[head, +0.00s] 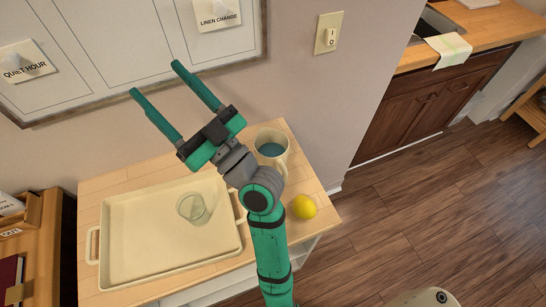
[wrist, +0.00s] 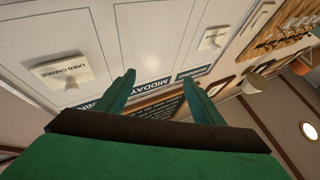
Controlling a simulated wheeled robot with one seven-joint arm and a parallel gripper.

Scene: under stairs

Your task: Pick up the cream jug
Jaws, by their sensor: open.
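The cream jug (head: 279,142) stands upright on the wooden table top, towards its back right, with blue inside its rim. My arm covers part of its lower left side. My gripper (head: 155,78) is open and empty. It is raised above the table in front of the wall board, up and to the left of the jug in the head view. In the wrist view my gripper's two fingers (wrist: 160,88) point at the board, with nothing between them. The jug is not in the wrist view.
A cream tray (head: 128,245) holding a clear glass (head: 193,207) fills the table's left part. A yellow lemon (head: 304,207) lies near the right edge, in front of the jug. The wall with a light switch (head: 328,35) rises close behind. Open wooden floor lies right.

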